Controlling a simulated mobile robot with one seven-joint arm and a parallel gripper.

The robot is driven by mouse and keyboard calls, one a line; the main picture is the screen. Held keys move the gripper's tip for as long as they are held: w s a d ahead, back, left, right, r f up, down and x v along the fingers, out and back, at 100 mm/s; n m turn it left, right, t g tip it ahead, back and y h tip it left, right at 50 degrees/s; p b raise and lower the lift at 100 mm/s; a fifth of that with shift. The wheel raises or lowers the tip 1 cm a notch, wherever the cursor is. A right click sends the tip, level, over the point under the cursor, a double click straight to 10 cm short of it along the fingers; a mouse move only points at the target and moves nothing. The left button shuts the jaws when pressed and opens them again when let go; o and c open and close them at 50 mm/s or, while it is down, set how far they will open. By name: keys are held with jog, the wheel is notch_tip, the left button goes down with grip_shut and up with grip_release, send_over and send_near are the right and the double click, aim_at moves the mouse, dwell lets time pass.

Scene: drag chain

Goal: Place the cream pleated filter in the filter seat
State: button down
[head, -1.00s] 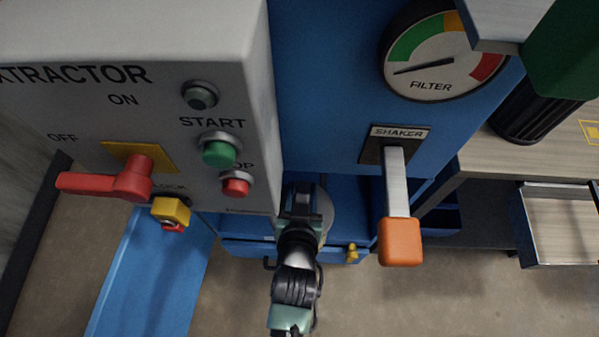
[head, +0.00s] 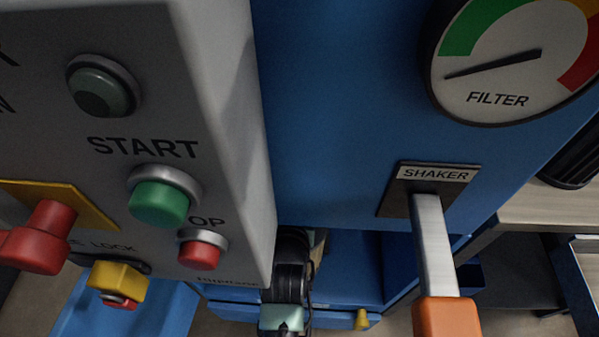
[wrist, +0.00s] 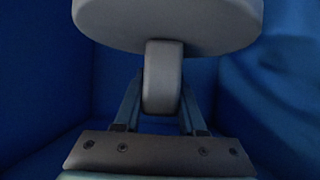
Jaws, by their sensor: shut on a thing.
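In the wrist view, my gripper (wrist: 162,90) is shut on the grey upright handle of a pale round piece (wrist: 165,22). It appears to be the filter, seen at its flat end cap; no pleats show. Blue walls surround it on both sides. In the head view, my wrist hides the fingers and most of the piece; a small tan patch (head: 318,248) shows beside it, in front of the blue cabinet's lower opening. The filter seat cannot be made out in either view.
The grey control box (head: 215,120) hangs close to the left of my arm. The shaker lever (head: 433,245) with its orange grip (head: 446,316) sticks out to the right. A yellow knob (head: 361,319) is on the blue front below. A bench (head: 540,210) stands at far right.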

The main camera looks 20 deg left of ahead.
jog(key=w+r+b+x, duration=0.1)
jog(key=r+b+x, duration=0.1)
jog(key=x, duration=1)
jog(key=shift+w+a+r+b, duration=0.25)
jog(key=shift+w+b, duration=0.2)
jog(key=shift+b, duration=0.25)
jog(key=shift+f, duration=0.1)
jog(key=c, duration=0.9)
grip_release()
jog(key=shift+s+f, duration=0.1)
jog(key=shift+f, duration=0.1)
jog(key=o, duration=0.4)
jog(key=shift+d, duration=0.1)
jog(key=p+v, duration=0.3)
jog(key=v, duration=0.9)
jog(key=shift+r+p, duration=0.2)
jog(key=shift+p, duration=0.2)
